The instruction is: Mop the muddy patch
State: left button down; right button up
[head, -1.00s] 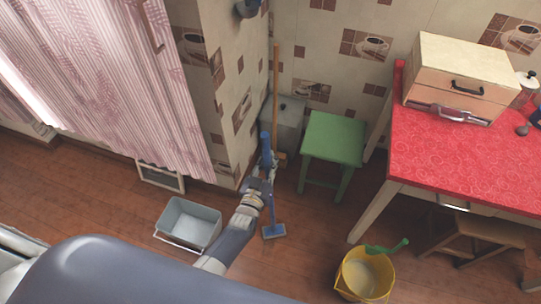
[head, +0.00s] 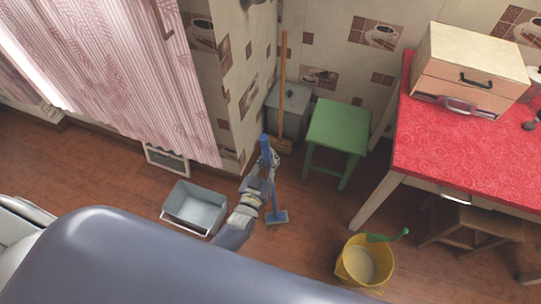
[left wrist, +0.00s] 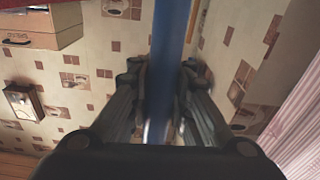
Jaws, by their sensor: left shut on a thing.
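My left gripper (head: 268,168) is shut on the blue handle of a mop (head: 265,147). The mop stands nearly upright, and its flat blue-grey head (head: 277,217) is low at the floor; I cannot tell whether it touches. The left wrist view shows the blue handle (left wrist: 170,60) between the two dark fingers (left wrist: 160,100). A yellow bucket (head: 364,262) with pale contents stands to the right, with a green handled thing at its rim (head: 388,236). No muddy patch can be made out. My right gripper is not in view.
A grey bin (head: 194,208) stands on the floor left of my gripper. A green stool (head: 338,128), a broom (head: 283,95) and a grey box (head: 289,112) stand by the wall. A red-topped table (head: 455,150) is at right. The floor between mop and bucket is clear.

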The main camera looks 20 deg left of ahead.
aim_at(266, 166)
pick_arm(q)
jog(key=shift+s+a+r+p, duration=0.1)
jog(key=shift+s+p, duration=0.45)
jog(key=shift+s, duration=1.7)
jog(key=shift+s+a+p, duration=0.1)
jog(key=shift+s+p, duration=0.55)
jog(key=shift+s, duration=1.5)
jog(key=shift+s, duration=2.3)
jog(key=shift+f, duration=0.2)
